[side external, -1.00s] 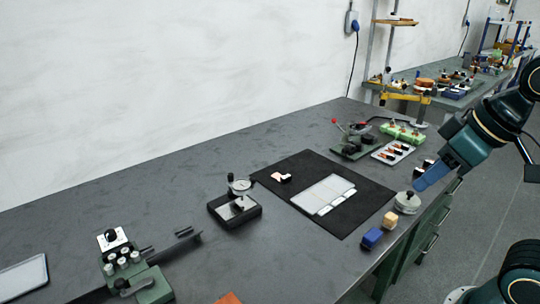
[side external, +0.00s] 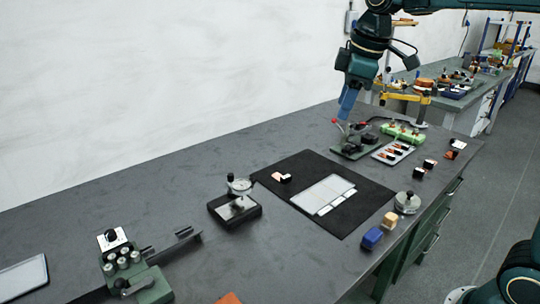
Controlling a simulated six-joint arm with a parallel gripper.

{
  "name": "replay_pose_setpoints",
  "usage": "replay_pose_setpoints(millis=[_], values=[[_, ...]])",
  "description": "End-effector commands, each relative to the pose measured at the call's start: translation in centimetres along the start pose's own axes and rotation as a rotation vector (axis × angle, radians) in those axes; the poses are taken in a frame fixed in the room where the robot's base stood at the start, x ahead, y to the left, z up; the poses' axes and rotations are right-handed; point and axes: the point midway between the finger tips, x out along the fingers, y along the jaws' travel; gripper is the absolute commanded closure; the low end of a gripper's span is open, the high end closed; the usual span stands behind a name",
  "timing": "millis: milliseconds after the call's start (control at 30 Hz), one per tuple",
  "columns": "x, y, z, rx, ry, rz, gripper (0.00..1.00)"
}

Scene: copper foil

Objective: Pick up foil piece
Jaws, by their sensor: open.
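A small copper-coloured piece with a black part (side external: 281,177) lies on the black mat (side external: 345,222), near its far left side; this looks like a foil piece. More small copper-and-black pieces lie on the bench to the right, one (side external: 430,164) near the right edge and another (side external: 452,154) farther back. My gripper (side external: 345,112), with blue fingers pointing down, hangs over the green fixture with red-knobbed levers (side external: 352,148). It is open and apart from the foil piece on the mat. The gap between its fingers is too small to see clearly.
A pale plate (side external: 323,194) lies on the mat. A dial gauge stand (side external: 237,203) is left of it. A tray of orange-and-black pieces (side external: 393,153), a round weight (side external: 407,202), a blue block (side external: 372,238) and a tan block (side external: 390,219) are to the right. The left-middle bench is mostly clear.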

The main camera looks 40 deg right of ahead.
Motion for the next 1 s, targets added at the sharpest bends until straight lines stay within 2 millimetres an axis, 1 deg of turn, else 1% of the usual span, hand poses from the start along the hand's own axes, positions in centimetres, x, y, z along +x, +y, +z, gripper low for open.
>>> replay_pose_setpoints(millis=[33,200,467,767,1000], values=[[0.6,0.9,-0.8,-0.029,-0.01,-0.008,0.58],[2.5,3.5,-3.1,-0.14,-0.036,-0.031,0.58],[6.2,7.2,-6.2,-0.311,-0.069,-0.075,0.58],[11.7,11.0,-8.7,-0.505,-0.098,-0.133,0.58],[16.9,13.3,-9.9,-0.662,-0.112,-0.186,0.58]])
